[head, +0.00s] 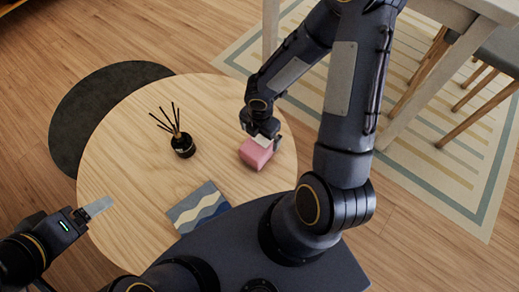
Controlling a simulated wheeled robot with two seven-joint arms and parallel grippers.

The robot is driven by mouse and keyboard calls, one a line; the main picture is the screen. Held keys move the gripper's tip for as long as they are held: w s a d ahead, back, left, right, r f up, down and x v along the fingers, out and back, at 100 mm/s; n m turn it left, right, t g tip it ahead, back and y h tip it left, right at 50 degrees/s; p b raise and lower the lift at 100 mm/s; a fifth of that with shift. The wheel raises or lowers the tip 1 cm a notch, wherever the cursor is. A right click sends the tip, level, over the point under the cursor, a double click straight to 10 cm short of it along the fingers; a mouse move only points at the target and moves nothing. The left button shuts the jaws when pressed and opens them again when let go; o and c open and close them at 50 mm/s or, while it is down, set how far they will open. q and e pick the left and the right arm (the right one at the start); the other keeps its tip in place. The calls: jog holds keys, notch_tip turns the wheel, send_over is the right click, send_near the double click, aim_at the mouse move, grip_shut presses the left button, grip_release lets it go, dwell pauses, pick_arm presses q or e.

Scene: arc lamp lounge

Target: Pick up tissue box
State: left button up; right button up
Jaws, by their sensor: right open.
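The tissue box (254,155) is a small pink box on the round wooden table (130,150), toward the table's right side. My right gripper (261,138) is directly over its upper end, pointing down, with its jaws open. A pale patch shows on top of the box at the fingers; whether the fingers touch the box is hard to tell. My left gripper (98,207) is at the lower left, over the table's left edge and far from the box. I cannot make out a gap between its fingers.
A black reed diffuser (183,146) with thin sticks stands left of the box. A blue and cream wavy-patterned item (199,208) lies near the table's front edge. A dark round pouf or rug (75,110) is behind the table. A white table (440,60) stands right.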

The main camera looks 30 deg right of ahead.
aim_at(260, 142)
notch_tip(260, 142, down, 6)
jog(key=b, duration=0.3)
jog(key=shift+s+a+f, duration=0.1)
jog(key=shift+a+f, duration=0.05)
jog(key=shift+f, duration=0.1)
jog(key=c, duration=1.2)
